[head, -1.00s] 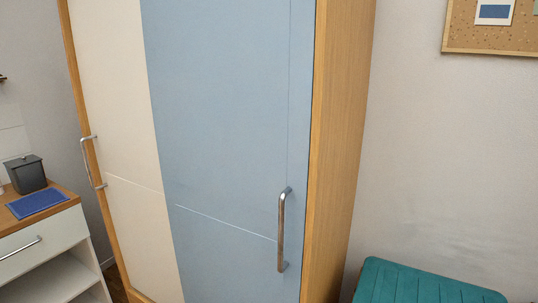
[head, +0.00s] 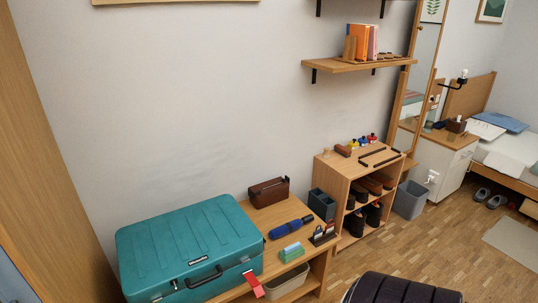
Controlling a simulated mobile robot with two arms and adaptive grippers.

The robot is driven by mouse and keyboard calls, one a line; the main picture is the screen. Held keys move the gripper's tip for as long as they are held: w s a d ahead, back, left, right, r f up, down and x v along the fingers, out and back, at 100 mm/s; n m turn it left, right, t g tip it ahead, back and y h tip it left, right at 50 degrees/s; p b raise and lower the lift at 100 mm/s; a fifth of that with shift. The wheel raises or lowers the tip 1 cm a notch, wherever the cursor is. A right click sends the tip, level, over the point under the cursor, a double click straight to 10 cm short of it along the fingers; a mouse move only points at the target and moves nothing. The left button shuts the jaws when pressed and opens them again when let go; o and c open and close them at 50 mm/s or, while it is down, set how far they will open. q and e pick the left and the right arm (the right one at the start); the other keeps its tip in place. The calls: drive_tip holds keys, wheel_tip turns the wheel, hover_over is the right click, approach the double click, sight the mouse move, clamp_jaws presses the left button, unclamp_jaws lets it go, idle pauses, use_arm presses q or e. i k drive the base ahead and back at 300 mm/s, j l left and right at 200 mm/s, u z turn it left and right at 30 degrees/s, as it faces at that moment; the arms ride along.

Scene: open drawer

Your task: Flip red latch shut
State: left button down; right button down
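The red latch (head: 252,283) hangs on the front right of a teal suitcase (head: 190,238), angled downward past the suitcase's front edge. The suitcase lies flat with its lid down on a low wooden bench at lower left, its dark handle (head: 205,278) facing front. Whether the latch is fastened is too small to tell. Neither of my grippers shows in the head view.
On the bench (head: 263,254) right of the suitcase are a brown box (head: 269,191), a blue umbrella (head: 291,228) and small items. A shoe shelf (head: 340,170) and grey bin (head: 410,200) stand beyond. A dark padded seat (head: 400,289) is at the bottom. Wooden floor lies open at right.

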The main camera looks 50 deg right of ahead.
sight(256, 285)
drive_tip(key=z, duration=1.6)
